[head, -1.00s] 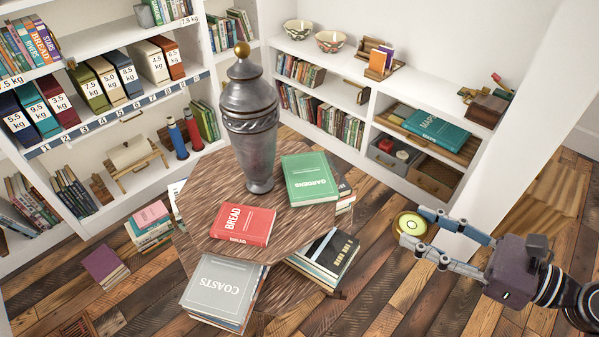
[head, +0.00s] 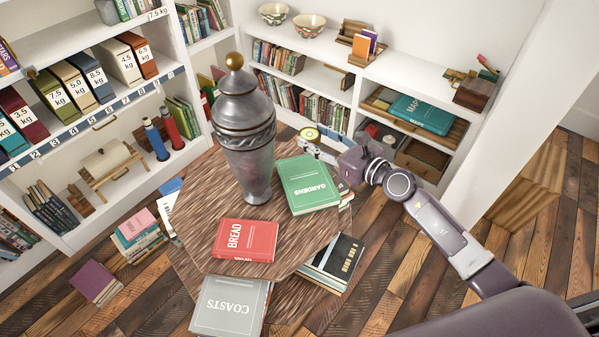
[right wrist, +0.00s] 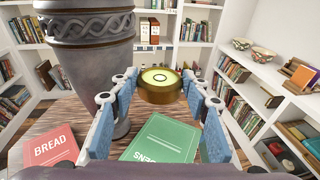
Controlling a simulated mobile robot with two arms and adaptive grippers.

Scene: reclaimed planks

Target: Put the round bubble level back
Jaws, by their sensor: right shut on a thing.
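The round bubble level (head: 309,134) has a brass-coloured rim and a yellow-green face with a dark ring. My right gripper (head: 318,143) is shut on it and holds it raised behind the green GARDENS book (head: 307,184). In the right wrist view the level (right wrist: 158,88) sits between the tips of the blue-padded fingers (right wrist: 157,98), its face visible from above. The large grey metal urn (head: 246,130) stands on the wooden table (head: 205,215), left of the gripper. My left gripper is not in view.
A red BREAD book (head: 244,240) lies on the table's near part. The back shelf unit (head: 340,85) carries bowls, a small organiser and a teal MAPS book (head: 422,114). The left shelf (head: 100,115) holds numbered weight-labelled binders. Book stacks lie on the floor around the table.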

